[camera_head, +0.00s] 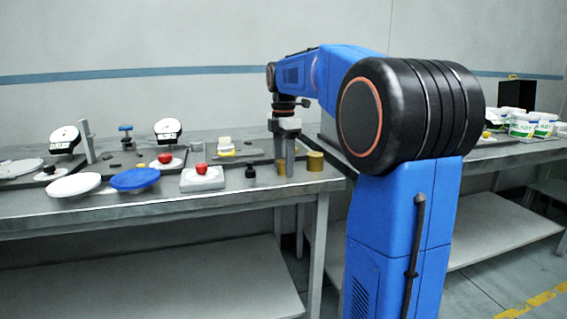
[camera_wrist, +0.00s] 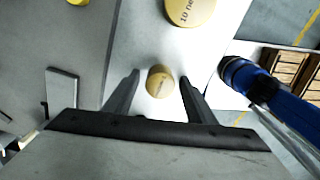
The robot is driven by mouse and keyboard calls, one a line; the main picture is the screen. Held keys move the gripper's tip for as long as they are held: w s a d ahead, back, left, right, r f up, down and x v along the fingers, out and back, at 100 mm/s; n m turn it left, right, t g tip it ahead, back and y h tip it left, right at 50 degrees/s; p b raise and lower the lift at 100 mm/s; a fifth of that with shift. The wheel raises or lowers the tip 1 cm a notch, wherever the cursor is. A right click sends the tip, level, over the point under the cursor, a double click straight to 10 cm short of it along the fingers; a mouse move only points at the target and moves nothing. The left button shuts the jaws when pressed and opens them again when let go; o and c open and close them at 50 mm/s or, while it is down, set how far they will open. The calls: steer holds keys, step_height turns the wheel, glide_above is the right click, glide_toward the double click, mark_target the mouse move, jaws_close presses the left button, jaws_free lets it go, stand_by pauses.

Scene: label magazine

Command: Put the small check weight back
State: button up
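The small check weight (camera_wrist: 160,82) is a short brass cylinder with faint lettering on its top. In the wrist view it shows between the two fingers of my gripper (camera_wrist: 160,75), with a gap on each side. In the head view my gripper (camera_head: 286,171) points straight down at the bench, and the small brass weight (camera_head: 282,169) shows at its fingertips, partly hidden by them. My gripper is open. A larger brass weight (camera_wrist: 190,8), marked "10" on top, stands beyond the fingertips; it also shows to the right in the head view (camera_head: 315,161).
Left of my gripper on the bench (camera_head: 240,196) stand a small black object (camera_head: 250,172), a grey block with a red knob (camera_head: 202,178), a blue dish (camera_head: 134,179) and dial scales (camera_head: 168,131). White tubs (camera_head: 523,126) stand on the far-right bench.

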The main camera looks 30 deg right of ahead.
mark_target(283, 161)
step_height(283, 161, up, 12)
steer(key=shift+r, duration=0.15)
stand_by(0.6)
steer(key=s+a+f+m+t, duration=0.2)
steer(key=s+a+f+m, duration=0.7)
steer(key=s, duration=0.5)
steer(key=s+a+f+m+t, duration=0.1)
steer(key=s+a+f+m, duration=0.2)
steer(key=s+f, duration=0.5)
steer(key=s+a+f+m+t, duration=0.1)
steer(key=s+a+f+m, duration=0.2)
steer(key=f, duration=1)
steer(key=s+m, duration=0.2)
steer(key=s, duration=0.3)
steer(key=shift+s+a+t, duration=0.15)
steer(key=shift+a+t, duration=0.15)
steer(key=shift+t, duration=0.1)
